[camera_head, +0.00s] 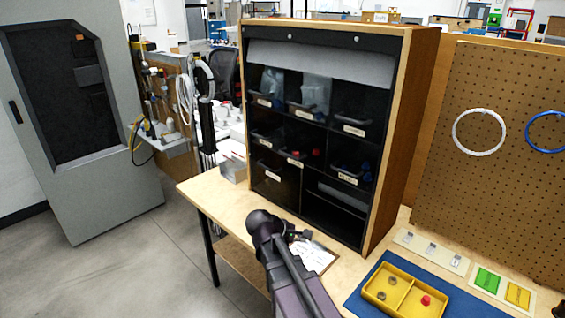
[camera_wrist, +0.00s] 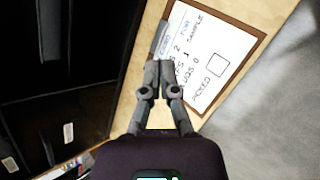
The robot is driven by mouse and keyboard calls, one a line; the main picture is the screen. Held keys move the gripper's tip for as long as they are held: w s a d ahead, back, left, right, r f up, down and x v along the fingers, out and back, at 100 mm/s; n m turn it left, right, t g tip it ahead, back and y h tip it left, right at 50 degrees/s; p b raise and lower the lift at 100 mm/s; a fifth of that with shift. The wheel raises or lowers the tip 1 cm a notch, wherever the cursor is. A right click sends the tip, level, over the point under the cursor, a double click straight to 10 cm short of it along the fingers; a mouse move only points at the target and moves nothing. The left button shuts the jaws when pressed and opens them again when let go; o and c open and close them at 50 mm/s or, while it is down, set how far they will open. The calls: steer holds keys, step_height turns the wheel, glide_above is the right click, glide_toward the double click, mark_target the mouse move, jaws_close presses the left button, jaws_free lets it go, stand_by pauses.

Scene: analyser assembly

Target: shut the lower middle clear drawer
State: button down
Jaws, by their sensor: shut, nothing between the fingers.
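That view shows dark cabinet parts at left; I cannot identify the lower middle drawer there.
The wooden table (camera_head: 213,192) carries the cabinet. A yellow two-part tray (camera_head: 395,280) with small parts lies on a blue mat (camera_head: 361,304) at the front right. A pegboard (camera_head: 490,185) with hanging rings stands at right. Open floor (camera_head: 130,245) lies at left.

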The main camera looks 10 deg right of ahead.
steer(key=w+a+r+n+t+h, duration=0.7)
steer(key=w+a+r+n, duration=0.3)
steer(key=a+r+n, duration=0.3)
step_height(320, 180, up, 2)
steer(key=shift+n+t+b, duration=0.35)
steer(key=shift+n+t, duration=0.35)
steer(key=shift+t, duration=0.2)
steer(key=p+x, duration=0.2)
steer(key=x, duration=1.2)
